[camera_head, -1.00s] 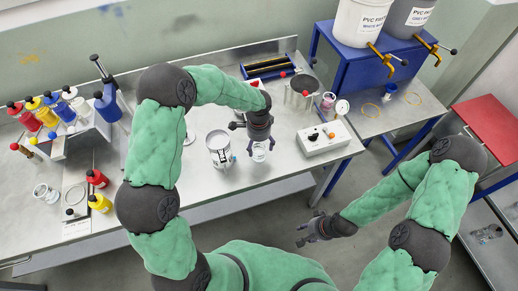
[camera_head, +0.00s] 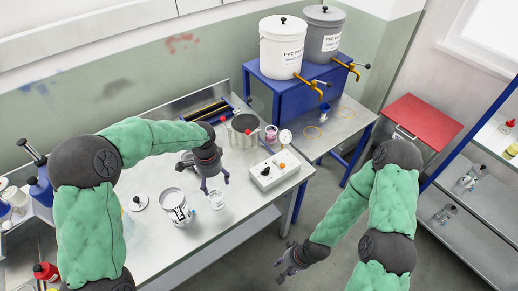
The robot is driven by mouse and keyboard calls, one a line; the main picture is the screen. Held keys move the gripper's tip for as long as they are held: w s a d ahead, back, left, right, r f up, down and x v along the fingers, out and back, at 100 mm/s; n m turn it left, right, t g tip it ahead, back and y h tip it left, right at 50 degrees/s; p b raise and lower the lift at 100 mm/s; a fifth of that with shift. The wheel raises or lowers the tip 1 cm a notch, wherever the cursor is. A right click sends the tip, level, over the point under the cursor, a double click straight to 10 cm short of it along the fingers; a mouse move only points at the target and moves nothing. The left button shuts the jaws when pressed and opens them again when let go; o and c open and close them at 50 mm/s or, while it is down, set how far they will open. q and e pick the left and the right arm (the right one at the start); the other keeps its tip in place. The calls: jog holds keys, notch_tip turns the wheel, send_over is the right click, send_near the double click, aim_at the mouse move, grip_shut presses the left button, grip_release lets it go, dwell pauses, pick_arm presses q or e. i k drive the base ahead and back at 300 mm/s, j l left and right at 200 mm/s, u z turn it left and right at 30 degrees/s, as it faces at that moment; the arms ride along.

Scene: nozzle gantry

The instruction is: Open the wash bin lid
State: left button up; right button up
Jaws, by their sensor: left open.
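The wash bin appears to be the box with a flat red lid (camera_head: 422,117) at the right, beyond the metal side table. The lid lies shut on its grey body (camera_head: 402,134), which carries a small white label. My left gripper (camera_head: 216,186) is open and empty over the steel bench, just above a small white cup (camera_head: 217,201). My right gripper (camera_head: 283,271) is low over the floor in front of the bench, with its fingers apart and nothing between them. Both grippers are well away from the red lid.
A blue stand (camera_head: 285,95) holds a white bucket (camera_head: 286,50) and a grey bucket (camera_head: 322,32) with yellow taps. A blue-framed shelf (camera_head: 462,205) stands at the right. A switch box (camera_head: 273,171) and can (camera_head: 176,208) are on the bench. Floor between bench and shelf is clear.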

aim_at(432, 126)
jog(key=z, duration=1.4)
